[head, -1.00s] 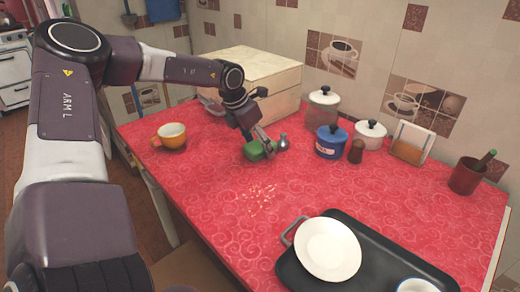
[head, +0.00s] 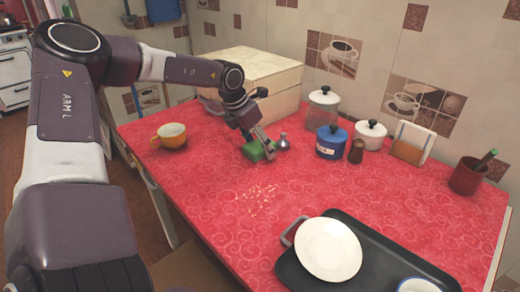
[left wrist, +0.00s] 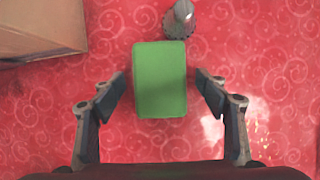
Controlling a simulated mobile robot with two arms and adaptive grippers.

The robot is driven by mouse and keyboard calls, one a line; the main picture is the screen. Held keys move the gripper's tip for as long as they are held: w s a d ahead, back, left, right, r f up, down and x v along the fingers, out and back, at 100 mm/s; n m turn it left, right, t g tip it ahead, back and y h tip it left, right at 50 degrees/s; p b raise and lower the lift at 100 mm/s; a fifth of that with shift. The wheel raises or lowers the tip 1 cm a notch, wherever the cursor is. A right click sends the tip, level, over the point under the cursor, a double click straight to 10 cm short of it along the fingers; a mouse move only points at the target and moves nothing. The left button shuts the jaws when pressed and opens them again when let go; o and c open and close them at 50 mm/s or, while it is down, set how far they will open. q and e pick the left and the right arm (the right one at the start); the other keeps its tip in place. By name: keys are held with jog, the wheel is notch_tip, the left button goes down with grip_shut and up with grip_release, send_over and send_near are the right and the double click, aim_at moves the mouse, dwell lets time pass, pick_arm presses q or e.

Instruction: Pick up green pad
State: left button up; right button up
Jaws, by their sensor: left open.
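The green pad (left wrist: 160,80) is a small rounded block lying on the red patterned oilcloth. It also shows in the head view (head: 252,151), partly covered by my gripper. My left gripper (left wrist: 162,88) is open and points down over the pad. One finger stands on each side of it, with a narrow gap showing on both sides in the left wrist view. In the head view my left gripper (head: 262,148) is low at the pad. My right gripper is not in view.
A small metal shaker (left wrist: 180,20) stands close beyond the pad. A wooden box (left wrist: 38,28) is at upper left. An orange cup (head: 172,135), a blue pot (head: 331,143), a brown shaker (head: 356,151) and a dark tray (head: 300,272) with a white plate stand around. The front middle is clear.

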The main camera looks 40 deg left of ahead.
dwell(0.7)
pick_arm(q)
jog(key=c, duration=0.8)
